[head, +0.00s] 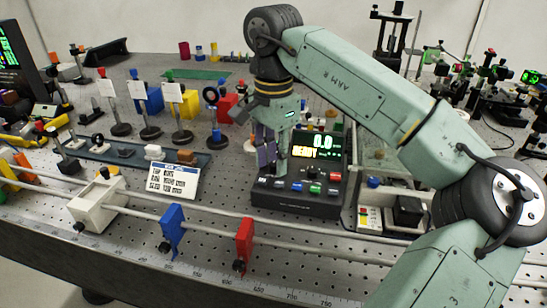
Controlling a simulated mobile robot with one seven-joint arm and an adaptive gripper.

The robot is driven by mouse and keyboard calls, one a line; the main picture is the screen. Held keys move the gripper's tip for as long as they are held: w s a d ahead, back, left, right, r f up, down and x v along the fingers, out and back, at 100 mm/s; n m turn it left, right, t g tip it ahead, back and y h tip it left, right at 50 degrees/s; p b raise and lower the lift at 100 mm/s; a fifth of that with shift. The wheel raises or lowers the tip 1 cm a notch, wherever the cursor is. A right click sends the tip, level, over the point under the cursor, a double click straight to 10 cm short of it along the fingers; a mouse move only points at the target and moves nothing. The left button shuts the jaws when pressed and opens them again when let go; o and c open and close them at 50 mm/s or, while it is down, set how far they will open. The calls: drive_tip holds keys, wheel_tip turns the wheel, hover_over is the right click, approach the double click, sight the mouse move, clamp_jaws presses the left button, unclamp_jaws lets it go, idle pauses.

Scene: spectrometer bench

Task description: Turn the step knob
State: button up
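A black instrument box (295,205) stands on the bench at the picture's middle. It has a lit display (322,146) reading about 0.0, with a yellow status bar below. Its sloped front panel bears several small controls, among them a blue one (297,186), a green one (315,189) and a red one (334,190). I cannot read which is the step knob. My gripper (272,168) points down over the panel's left part, close to its surface. It hides the controls there. I cannot tell whether it touches one or whether its fingers are apart.
A rail with a white block (98,202), a blue carrier (172,230) and a red carrier (244,246) runs in front. Optics mounts (184,115) stand behind left. A small tray (385,220) sits right of the box.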

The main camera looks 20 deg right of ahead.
clamp_jaws()
drive_tip(key=shift+m, duration=0.3)
drive_tip(key=m, duration=0.3)
drive_tip(key=shift+m+b, duration=0.3)
drive_tip(key=shift+b, duration=0.1)
drive_tip(key=shift+m, duration=2.2)
drive_tip(key=shift+b, duration=0.3)
drive_tip(key=shift+o, duration=1.3)
unclamp_jaws()
